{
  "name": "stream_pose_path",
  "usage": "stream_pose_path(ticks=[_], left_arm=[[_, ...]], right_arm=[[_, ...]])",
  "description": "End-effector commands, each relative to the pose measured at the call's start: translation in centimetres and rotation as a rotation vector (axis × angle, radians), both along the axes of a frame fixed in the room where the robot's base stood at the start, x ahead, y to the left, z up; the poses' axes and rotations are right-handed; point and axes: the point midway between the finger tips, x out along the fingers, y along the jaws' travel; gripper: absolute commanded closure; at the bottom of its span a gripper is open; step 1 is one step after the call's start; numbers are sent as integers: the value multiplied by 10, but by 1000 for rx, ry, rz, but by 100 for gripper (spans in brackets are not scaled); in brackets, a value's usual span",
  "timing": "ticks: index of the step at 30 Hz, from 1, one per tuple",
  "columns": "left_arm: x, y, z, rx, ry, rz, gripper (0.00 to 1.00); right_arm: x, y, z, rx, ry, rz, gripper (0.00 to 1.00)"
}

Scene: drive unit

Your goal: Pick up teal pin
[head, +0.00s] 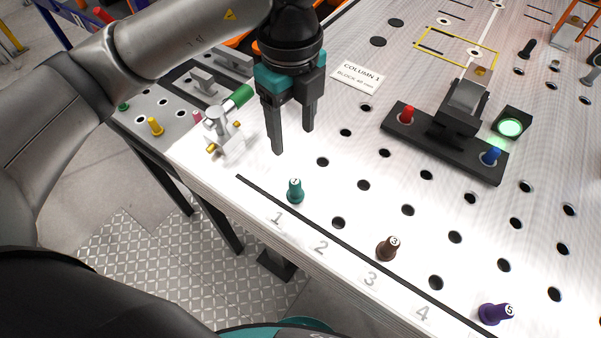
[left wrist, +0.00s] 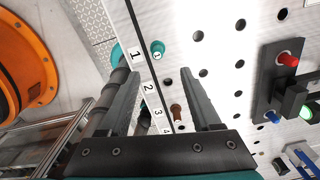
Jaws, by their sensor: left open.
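The teal pin (head: 295,190) stands upright at the spot marked 1, near the front edge of the white perforated table (head: 345,205). It also shows in the left wrist view (left wrist: 157,48), beyond the fingertips and between their lines. My left gripper (head: 293,142) is open and empty, fingers pointing down. It hangs above the table, behind the pin and apart from it in the head view. My right gripper does not show.
A brown pin (head: 387,248) stands by 3 and a purple pin (head: 496,314) is at the lower right. A valve fitting with a green handle (head: 226,125) stands left of my gripper. A black fixture (head: 445,140) with red and blue pins is to the right.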

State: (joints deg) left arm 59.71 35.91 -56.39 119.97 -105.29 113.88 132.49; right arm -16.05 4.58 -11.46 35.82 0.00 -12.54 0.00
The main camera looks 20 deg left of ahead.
Motion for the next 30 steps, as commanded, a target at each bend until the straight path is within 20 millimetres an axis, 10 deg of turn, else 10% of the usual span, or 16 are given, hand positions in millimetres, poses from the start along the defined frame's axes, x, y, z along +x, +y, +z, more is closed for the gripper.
stream_pose_path(ticks=[10,30], left_arm=[[-2,0,-68,2,8,2,36],[-5,-3,-145,0,6,-1,36]], right_arm=[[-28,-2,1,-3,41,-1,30],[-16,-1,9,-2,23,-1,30]])
